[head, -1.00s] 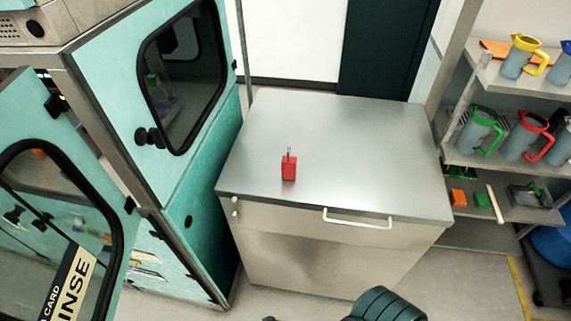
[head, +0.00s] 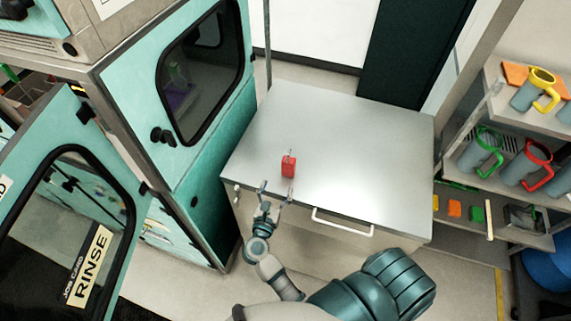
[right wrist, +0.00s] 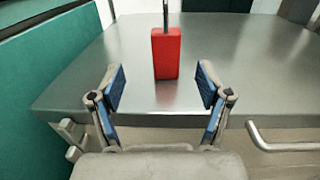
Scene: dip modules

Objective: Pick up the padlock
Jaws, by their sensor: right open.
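The red padlock (head: 288,166) stands upright on the metal cabinet top, near its front left part, with its grey shackle pointing up. In the right wrist view the padlock (right wrist: 166,54) is straight ahead, centred between the fingers and beyond their tips. My right gripper (head: 275,190) is open and empty at the front edge of the cabinet top, just short of the padlock. Its two blue-padded fingers (right wrist: 160,86) are spread apart in the right wrist view. My left gripper is not in view.
The metal cabinet top (head: 350,135) is otherwise clear. A white drawer handle (head: 343,222) sticks out at its front. A teal cabinet (head: 180,110) with a dark window stands close on the left. Shelves with several jugs (head: 525,165) stand on the right.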

